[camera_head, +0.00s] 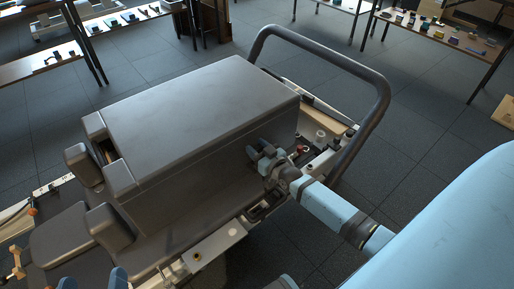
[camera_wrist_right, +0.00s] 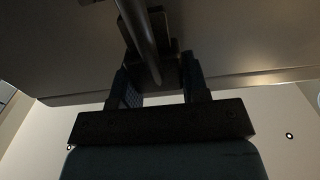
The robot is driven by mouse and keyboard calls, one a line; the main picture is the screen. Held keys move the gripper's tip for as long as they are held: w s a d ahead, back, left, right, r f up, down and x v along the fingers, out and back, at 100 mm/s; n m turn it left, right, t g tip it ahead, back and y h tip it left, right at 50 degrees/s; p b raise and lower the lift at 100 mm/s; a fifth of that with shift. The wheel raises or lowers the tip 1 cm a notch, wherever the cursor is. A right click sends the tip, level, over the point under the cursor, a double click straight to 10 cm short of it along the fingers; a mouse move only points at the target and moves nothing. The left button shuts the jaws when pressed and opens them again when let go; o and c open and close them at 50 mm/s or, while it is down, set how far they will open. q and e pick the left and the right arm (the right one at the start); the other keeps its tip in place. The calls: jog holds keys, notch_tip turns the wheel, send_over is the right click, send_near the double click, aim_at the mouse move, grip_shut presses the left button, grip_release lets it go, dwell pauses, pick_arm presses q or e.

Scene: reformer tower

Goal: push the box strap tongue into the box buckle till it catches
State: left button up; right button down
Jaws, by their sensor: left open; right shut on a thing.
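The big grey padded box (camera_head: 200,115) sits on the reformer carriage. My right gripper (camera_head: 262,158) is at the right part of the box's near side. In the right wrist view its two fingers (camera_wrist_right: 160,88) are closed around a dark narrow piece (camera_wrist_right: 158,72), which looks like part of the strap tongue. A dark bar or strap (camera_wrist_right: 138,35) runs up from there. I cannot make out the buckle or whether the tongue touches it. My left gripper (camera_head: 93,281) shows only its two light blue fingertips, apart, at the bottom left edge, with nothing visible between them.
Grey shoulder pads (camera_head: 108,228) stand at the box's left end. A bent dark tube bar (camera_head: 378,108) rises behind and right of it. A pale rail (camera_head: 215,245) runs along the near side. Tables with small items (camera_head: 440,35) stand at the back, with open floor between.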

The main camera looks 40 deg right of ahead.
jog(key=shift+f, duration=0.1)
dwell(0.6)
jog(key=shift+f+b, duration=0.8)
jog(key=shift+f, duration=0.85)
jog(key=c, duration=0.5)
grip_release()
jog(key=shift+c, duration=0.2)
